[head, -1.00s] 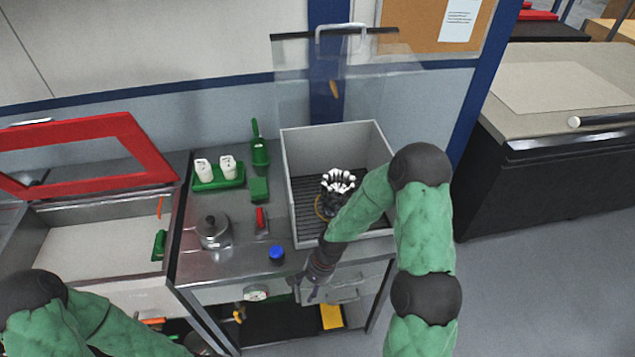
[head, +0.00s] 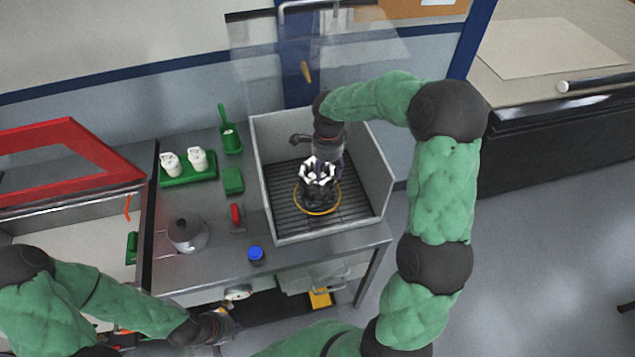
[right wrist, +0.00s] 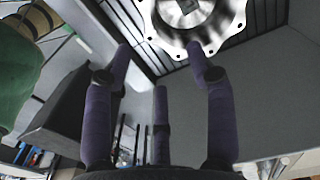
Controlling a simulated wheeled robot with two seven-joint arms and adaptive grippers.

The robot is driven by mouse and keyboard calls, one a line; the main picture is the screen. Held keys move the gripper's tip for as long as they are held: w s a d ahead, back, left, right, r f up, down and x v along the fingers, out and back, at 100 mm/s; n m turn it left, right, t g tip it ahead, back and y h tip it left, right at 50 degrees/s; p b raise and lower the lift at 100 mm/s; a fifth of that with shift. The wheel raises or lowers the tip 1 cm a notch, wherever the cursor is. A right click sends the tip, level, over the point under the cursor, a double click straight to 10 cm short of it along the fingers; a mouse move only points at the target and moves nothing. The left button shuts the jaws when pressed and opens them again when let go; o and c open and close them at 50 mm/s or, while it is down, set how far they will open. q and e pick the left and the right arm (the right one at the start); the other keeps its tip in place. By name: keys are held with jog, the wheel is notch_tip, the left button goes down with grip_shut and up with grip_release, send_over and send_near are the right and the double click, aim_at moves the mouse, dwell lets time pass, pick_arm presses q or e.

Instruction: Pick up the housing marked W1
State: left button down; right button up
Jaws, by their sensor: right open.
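A pale metal housing (head: 318,175) with a scalloped top stands on a dark base inside the grey open box; I cannot read a W1 mark on it. In the right wrist view a silver flanged housing (right wrist: 192,22) with bolt holes shows at the top edge, partly cut off. My right gripper (head: 326,158) is over the box, close behind and above the housing. In the right wrist view its three purple fingers (right wrist: 160,60) are spread and empty, with the flange beyond their tips. My left gripper (head: 216,326) is low in front of the bench; its fingers are unclear.
The grey box (head: 382,190) has high walls, a slatted floor and a raised clear lid (head: 330,75). An orange ring (head: 318,212) surrounds the base.

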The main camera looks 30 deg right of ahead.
aim_at(324, 183)
jog(key=shift+w+f, duration=0.1)
jog(key=shift+f, duration=0.7)
jog(key=shift+a+f, duration=0.2)
jog(key=shift+f, duration=0.7)
jog(key=shift+a+f, duration=0.15)
jog(key=shift+f, duration=0.7)
jog(key=shift+a+f, duration=0.2)
jog(key=shift+f, duration=0.7)
jog(key=shift+s, duration=0.2)
